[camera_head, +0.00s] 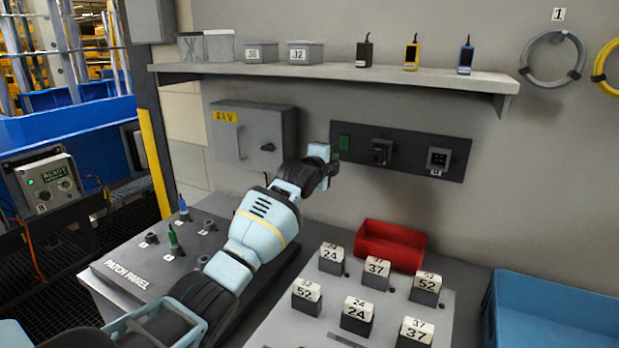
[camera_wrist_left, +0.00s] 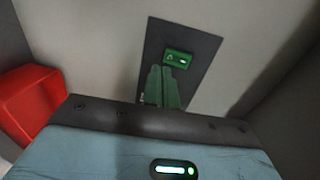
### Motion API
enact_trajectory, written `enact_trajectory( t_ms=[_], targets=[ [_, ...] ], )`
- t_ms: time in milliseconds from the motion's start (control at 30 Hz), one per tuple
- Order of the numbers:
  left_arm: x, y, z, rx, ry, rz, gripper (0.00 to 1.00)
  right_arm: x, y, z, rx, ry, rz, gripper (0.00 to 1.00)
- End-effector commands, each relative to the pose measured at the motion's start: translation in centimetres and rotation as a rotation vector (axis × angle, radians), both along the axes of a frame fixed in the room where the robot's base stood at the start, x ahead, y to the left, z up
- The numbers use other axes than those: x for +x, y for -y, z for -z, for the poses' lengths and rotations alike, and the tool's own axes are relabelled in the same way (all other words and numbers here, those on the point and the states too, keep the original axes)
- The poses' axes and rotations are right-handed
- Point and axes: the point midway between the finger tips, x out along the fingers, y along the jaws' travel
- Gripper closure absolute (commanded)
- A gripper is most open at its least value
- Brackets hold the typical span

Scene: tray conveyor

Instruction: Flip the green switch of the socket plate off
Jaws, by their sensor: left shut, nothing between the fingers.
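The socket plate (camera_head: 408,150) is a dark panel fixed to the grey wall, with a green switch (camera_head: 344,142) at its left end and two dark sockets to the right. In the left wrist view the green switch (camera_wrist_left: 178,58) shows a small white mark on its face, in front of the dark plate (camera_wrist_left: 205,48). My left gripper (camera_head: 333,167) is shut and empty at the plate's left end, a little below the switch. In the left wrist view its closed fingers (camera_wrist_left: 161,70) point at the plate just under the switch. Whether they touch it I cannot tell. My right gripper is not in view.
A grey 24V box (camera_head: 250,133) hangs left of the plate, and a shelf (camera_head: 340,72) with bins and small devices runs above. Below are a patch panel (camera_head: 130,272), a red bin (camera_head: 390,243), several numbered blocks and a blue crate (camera_head: 550,310).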

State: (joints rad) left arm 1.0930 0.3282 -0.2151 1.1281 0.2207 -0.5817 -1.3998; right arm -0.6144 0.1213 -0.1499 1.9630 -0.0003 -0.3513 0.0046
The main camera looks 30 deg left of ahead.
Motion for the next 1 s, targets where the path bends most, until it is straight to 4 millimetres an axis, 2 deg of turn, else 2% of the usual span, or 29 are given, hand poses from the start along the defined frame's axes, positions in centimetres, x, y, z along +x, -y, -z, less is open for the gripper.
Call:
enact_trajectory(
  t_ms=[100,600,800,1000],
  targets=[
    [-1.9,0.0,-0.2,0.002,0.006,-0.001,1.00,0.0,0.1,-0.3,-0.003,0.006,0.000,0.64],
    [-7.7,0.3,1.0,0.002,-0.001,0.000,1.00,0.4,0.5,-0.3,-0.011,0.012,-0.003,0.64],
    [-9.2,0.4,1.1,0.001,0.000,-0.001,1.00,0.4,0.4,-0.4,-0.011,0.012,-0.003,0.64],
    [-9.7,0.5,1.2,0.000,0.001,-0.001,1.00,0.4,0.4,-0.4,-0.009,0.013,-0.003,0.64]
  ],
)
